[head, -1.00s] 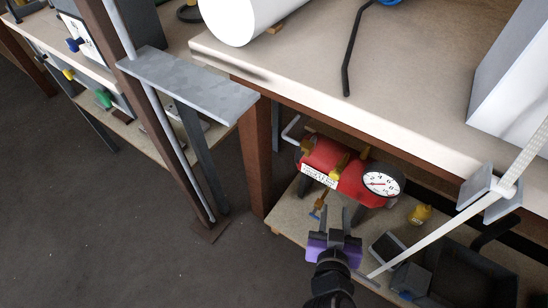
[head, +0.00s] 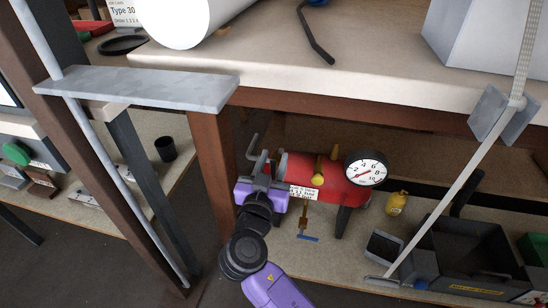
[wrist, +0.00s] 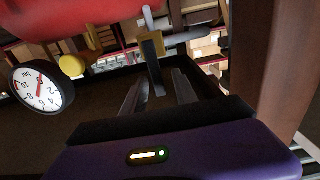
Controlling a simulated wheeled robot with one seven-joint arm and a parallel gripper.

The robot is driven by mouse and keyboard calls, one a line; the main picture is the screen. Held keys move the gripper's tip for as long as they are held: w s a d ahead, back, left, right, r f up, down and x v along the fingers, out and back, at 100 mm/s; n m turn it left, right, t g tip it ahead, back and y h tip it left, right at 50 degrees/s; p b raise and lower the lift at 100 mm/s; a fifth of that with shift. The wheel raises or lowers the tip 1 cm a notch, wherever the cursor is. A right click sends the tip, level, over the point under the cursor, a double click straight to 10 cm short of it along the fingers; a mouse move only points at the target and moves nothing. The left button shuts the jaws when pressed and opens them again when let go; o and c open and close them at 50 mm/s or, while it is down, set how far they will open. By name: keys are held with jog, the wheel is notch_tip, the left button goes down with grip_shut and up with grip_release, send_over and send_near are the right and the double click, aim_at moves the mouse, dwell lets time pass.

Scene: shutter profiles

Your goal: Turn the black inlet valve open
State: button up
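A red tank (head: 335,180) with a round white dial gauge (head: 366,168) lies on the lower shelf. My purple gripper (head: 263,168) is at the tank's left end. In the wrist view its two dark fingers (wrist: 158,92) are apart. Ahead of them, below the red tank (wrist: 60,14), is a brass-coloured fitting (wrist: 151,46) with a dark lever (wrist: 155,78), probably the black inlet valve. The lever appears between the fingers; I cannot tell whether they touch it. In the head view my gripper hides this valve. A blue-handled valve (head: 308,238) hangs under the tank.
The upper bench edge (head: 330,100) overhangs the tank. A brown post (head: 213,165) stands close left of my gripper. A bent grey pipe (head: 252,146) rises behind it.

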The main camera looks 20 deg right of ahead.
jog(key=shift+x, duration=1.3)
grip_shut()
jog(key=shift+n, duration=0.3)
jog(key=w+a+f+n+p, duration=0.2)
jog(key=a+f+n+p, duration=0.2)
jog(key=n, duration=1.3)
jog(key=shift+w+f+p, duration=0.35)
jog(key=shift+f+p, duration=0.1)
jog(key=shift+p, duration=0.2)
jog(key=shift+f+n, duration=0.1)
jog(key=shift+n, duration=0.2)
